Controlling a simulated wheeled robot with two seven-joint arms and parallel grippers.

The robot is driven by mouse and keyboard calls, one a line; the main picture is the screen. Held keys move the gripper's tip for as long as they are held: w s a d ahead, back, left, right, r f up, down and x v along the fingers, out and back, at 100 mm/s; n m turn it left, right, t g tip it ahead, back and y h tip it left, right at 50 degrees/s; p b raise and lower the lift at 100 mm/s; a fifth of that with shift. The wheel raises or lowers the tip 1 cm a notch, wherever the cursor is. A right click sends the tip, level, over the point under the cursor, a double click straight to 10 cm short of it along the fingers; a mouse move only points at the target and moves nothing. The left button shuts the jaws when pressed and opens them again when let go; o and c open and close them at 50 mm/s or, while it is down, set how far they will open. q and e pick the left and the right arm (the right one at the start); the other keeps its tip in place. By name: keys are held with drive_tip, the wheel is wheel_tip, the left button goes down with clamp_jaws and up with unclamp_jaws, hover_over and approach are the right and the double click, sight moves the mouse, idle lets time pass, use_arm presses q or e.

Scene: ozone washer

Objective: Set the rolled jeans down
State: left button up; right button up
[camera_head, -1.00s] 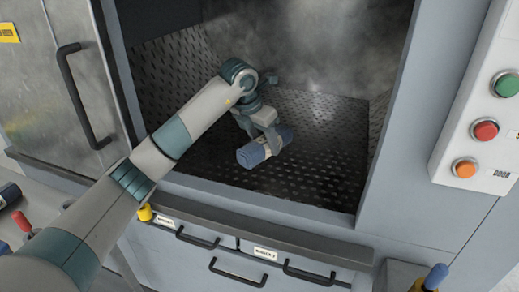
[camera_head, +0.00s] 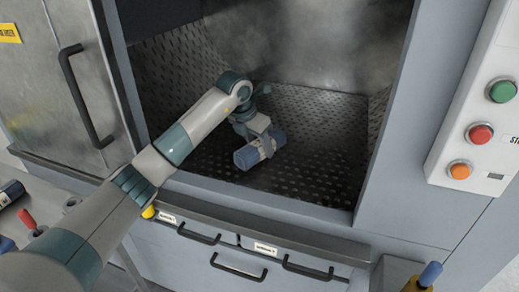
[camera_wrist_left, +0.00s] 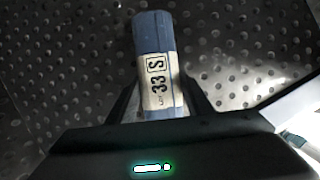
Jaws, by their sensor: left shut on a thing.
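The rolled jeans (camera_head: 248,158) are a blue roll with a pale paper band, inside the washer chamber. My left gripper (camera_head: 262,140) is shut on the roll from above, around its banded part. In the left wrist view the rolled jeans (camera_wrist_left: 153,35) stick out past the fingers, and the band reads "33" and "S". The studded chamber floor (camera_head: 310,170) is beneath the roll; I cannot tell for sure whether the roll touches it. My right gripper is not in view.
The chamber's front sill (camera_head: 260,222) runs below the opening. A metal door with a black handle (camera_head: 85,95) stands at left. A button panel (camera_head: 478,120) is at right, and drawers with handles (camera_head: 238,270) are below. Chamber floor right of the roll is clear.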

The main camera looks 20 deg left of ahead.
use_arm(q)
drive_tip(key=shift+f+p, duration=0.3)
drive_tip(key=shift+f, duration=0.7)
drive_tip(key=o, duration=1.3)
drive_tip(key=shift+f, duration=0.15)
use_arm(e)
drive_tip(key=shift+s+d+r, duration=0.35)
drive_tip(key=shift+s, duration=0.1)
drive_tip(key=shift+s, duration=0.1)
